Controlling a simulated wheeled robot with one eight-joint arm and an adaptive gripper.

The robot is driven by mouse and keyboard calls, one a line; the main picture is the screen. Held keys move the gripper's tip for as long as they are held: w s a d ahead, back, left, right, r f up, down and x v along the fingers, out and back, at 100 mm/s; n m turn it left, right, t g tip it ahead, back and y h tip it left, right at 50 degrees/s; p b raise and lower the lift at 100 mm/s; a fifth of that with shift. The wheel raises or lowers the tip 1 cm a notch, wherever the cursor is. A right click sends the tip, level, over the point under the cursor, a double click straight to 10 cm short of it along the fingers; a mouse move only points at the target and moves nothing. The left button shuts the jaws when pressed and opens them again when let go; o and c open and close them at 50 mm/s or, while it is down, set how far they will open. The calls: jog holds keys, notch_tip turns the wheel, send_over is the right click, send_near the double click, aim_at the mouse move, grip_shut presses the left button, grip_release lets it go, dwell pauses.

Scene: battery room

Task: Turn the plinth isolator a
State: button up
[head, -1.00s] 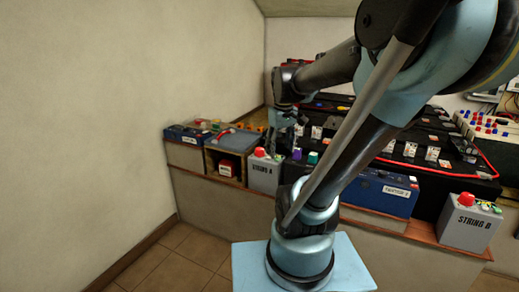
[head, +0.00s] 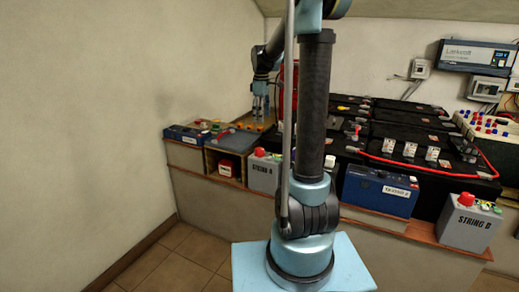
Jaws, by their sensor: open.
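A grey box labelled STRING A (head: 262,176) with a red knob (head: 260,152) on top stands on the wooden plinth ledge, left of my arm's column. It looks like isolator A; the knob's turn position is too small to read. A small red-and-white item (head: 226,168) sits in a wooden recess to its left. My gripper (head: 260,112) points down above the back of the ledge, behind and above the red knob as seen here, apart from it. Its fingers are spread and nothing shows between them.
A matching grey box labelled STRING B (head: 468,229) stands at the right. A blue labelled battery (head: 379,192) and black batteries with red cable (head: 410,130) fill the plinth. A blue box (head: 187,134) is at the left end, near the wall. Tiled floor is clear.

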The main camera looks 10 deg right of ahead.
aim_at(260, 149)
jog(key=shift+n, duration=0.4)
jog(key=w+f, duration=0.1)
jog(key=f, duration=0.5)
jog(key=w+f, duration=0.1)
jog(key=f, duration=0.5)
jog(key=w+f, duration=0.1)
jog(key=f, duration=0.5)
jog(key=shift+w+a, duration=0.15)
jog(key=shift+w, duration=0.05)
jog(key=c, duration=1.1)
